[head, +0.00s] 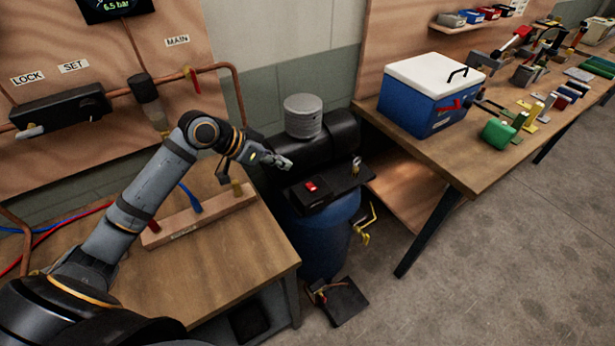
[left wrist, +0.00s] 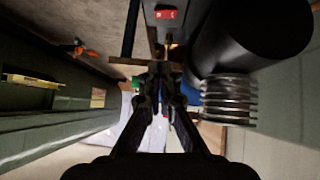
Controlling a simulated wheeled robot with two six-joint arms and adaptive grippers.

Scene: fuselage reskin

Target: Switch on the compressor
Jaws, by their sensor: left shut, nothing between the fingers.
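The compressor (head: 322,232) stands between the two benches in the head view, with a blue tank, a black motor body and a grey ribbed cylinder (head: 303,116) on top. A red switch (head: 311,187) sits on a black box at its front. The switch also shows at the top of the left wrist view (left wrist: 166,14). My left gripper (head: 286,164) is shut and empty, just behind and to the left of the switch, apart from it. The ribbed cylinder shows at the right in the left wrist view (left wrist: 229,100). My right gripper is not in view.
A wooden bench (head: 215,258) with a rail of couplings (head: 200,213) lies at left, below copper pipes. A right bench (head: 455,172) carries a blue and white cooler (head: 433,92) and several tools. A black pedal-like plate (head: 342,303) lies on the floor.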

